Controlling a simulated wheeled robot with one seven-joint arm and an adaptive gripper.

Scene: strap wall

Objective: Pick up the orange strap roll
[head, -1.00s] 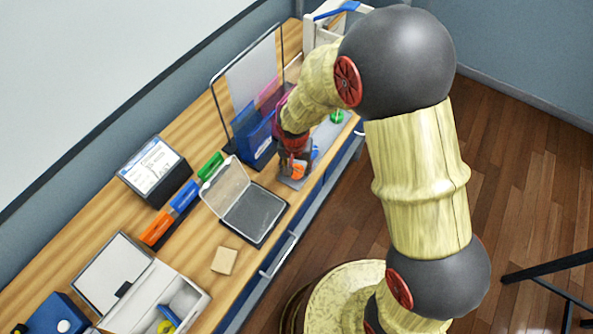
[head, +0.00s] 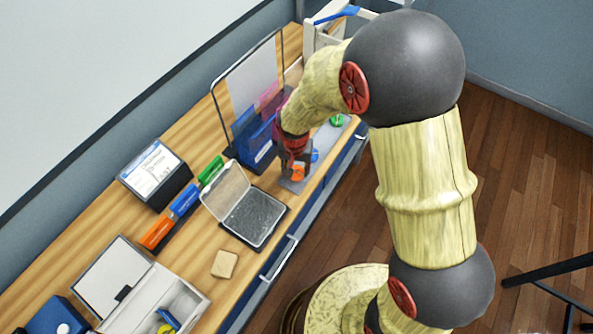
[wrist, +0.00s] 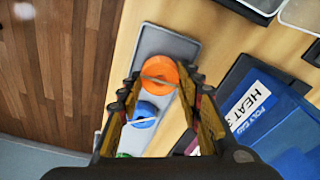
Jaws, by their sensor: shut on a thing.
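The orange strap roll (wrist: 159,75) sits between the fingertips of my gripper (wrist: 160,88) in the wrist view, over one end of a grey tray (wrist: 180,45). In the head view the roll (head: 298,172) shows just below my gripper (head: 294,165), which is shut on it. The roll looks at or very near tray level; I cannot tell whether it touches the tray. A blue roll (wrist: 145,115) lies beside it on the tray, and a green roll (wrist: 124,155) is partly hidden behind my gripper in the wrist view.
A blue bin with a label (head: 262,152) stands close beside my gripper. An open clear-lidded case (head: 255,218) lies nearer on the wooden counter, with a small tan block (head: 224,264) beyond its corner. Markers (head: 185,200) lie along a dark holder. The counter's front edge is close by.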

